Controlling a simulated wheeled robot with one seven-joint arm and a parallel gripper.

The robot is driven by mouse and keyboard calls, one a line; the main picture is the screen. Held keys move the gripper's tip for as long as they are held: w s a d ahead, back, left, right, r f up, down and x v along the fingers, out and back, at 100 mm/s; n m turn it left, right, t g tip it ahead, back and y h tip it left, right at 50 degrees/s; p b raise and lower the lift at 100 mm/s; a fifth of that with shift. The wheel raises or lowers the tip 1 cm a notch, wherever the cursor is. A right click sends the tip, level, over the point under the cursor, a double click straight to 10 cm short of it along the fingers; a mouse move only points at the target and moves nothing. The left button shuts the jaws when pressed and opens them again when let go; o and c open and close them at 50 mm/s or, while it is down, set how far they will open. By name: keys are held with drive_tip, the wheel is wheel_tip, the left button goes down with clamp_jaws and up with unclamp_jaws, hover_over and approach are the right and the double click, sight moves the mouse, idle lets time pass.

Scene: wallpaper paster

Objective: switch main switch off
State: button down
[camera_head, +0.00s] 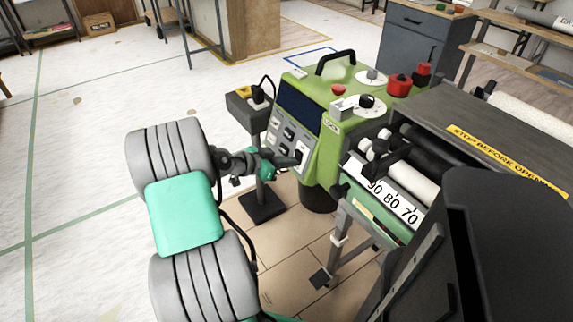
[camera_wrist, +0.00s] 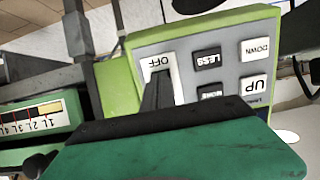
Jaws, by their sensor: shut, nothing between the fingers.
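The main switch is a white plate marked OFF (camera_wrist: 160,64) on the grey button panel of the green machine (camera_wrist: 118,92). In the wrist view the label appears upside down. My gripper (camera_head: 297,158) is shut and empty, with its dark fingertips (camera_wrist: 158,80) in front of the switch plate, just by the OFF label. In the head view it reaches the lower right of the panel (camera_head: 284,147). The fingers hide most of the switch, so its position cannot be told. I cannot tell whether they touch it.
On the panel beside the switch are the LESS (camera_wrist: 207,60), DOWN (camera_wrist: 254,49), UP (camera_wrist: 255,87) and a partly hidden MORE (camera_wrist: 211,92) button. Rollers (camera_head: 413,180) and a numbered scale (camera_head: 391,199) lie to the right. A grey box on a stand (camera_head: 249,112) is left of the machine.

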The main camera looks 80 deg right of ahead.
drive_tip(key=shift+s, duration=0.1)
drive_tip(key=shift+s+d+r+p, duration=0.2)
drive_tip(key=shift+r+p, duration=0.2)
drive_tip(key=shift+r, duration=0.35)
drive_tip(key=shift+w+a, duration=0.1)
drive_tip(key=p+v, duration=0.1)
drive_tip(key=v, duration=1.2)
drive_tip(key=shift+w+a+p, duration=0.25)
drive_tip(key=shift+w+p, duration=0.05)
drive_tip(key=shift+w+r, duration=0.1)
drive_tip(key=shift+r, duration=0.05)
